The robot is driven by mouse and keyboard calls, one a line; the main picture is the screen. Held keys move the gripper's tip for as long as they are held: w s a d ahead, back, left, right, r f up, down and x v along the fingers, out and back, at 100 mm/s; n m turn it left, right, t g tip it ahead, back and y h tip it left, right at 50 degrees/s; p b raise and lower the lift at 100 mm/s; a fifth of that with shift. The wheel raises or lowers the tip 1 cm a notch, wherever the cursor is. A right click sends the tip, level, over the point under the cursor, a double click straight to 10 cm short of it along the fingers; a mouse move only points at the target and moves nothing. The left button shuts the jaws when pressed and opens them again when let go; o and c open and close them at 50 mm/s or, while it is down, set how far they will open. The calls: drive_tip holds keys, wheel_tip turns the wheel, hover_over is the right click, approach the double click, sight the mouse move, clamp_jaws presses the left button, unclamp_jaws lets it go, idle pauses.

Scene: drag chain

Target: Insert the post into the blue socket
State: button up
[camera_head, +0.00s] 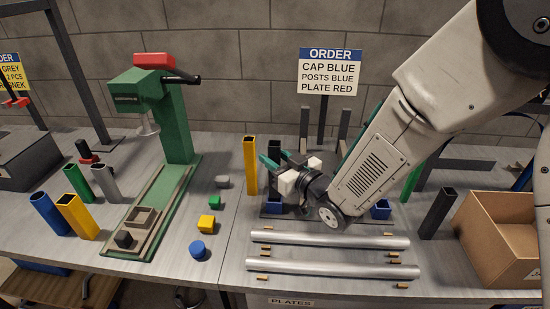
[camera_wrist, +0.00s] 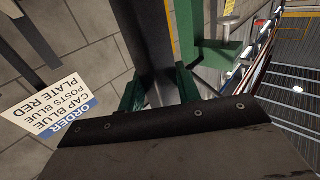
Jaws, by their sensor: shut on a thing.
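My gripper (camera_head: 279,162) is shut on a dark upright post (camera_head: 274,147), with a green finger on each side of it. The post also shows between the green fingers in the wrist view (camera_wrist: 148,40). A blue socket (camera_head: 272,207) sits on the dark base plate below the gripper. A second blue socket (camera_head: 381,209) is to the right, partly behind my arm. The gripper and wrist hide the post's lower part, so I cannot tell whether it touches the left socket.
A yellow post (camera_head: 250,165) stands close left of the gripper. Two silver rods (camera_head: 330,240) lie in front. A dark post (camera_head: 437,213) and a cardboard box (camera_head: 505,240) stand at right. A green press (camera_head: 175,125) and several small blocks are at left. An order sign (camera_head: 330,71) stands behind.

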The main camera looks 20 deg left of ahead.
drive_tip(key=shift+f, duration=2.7)
drive_tip(key=o, duration=1.1)
drive_tip(key=v, duration=0.7)
drive_tip(key=shift+s+d, duration=0.2)
drive_tip(key=shift+d, duration=0.15)
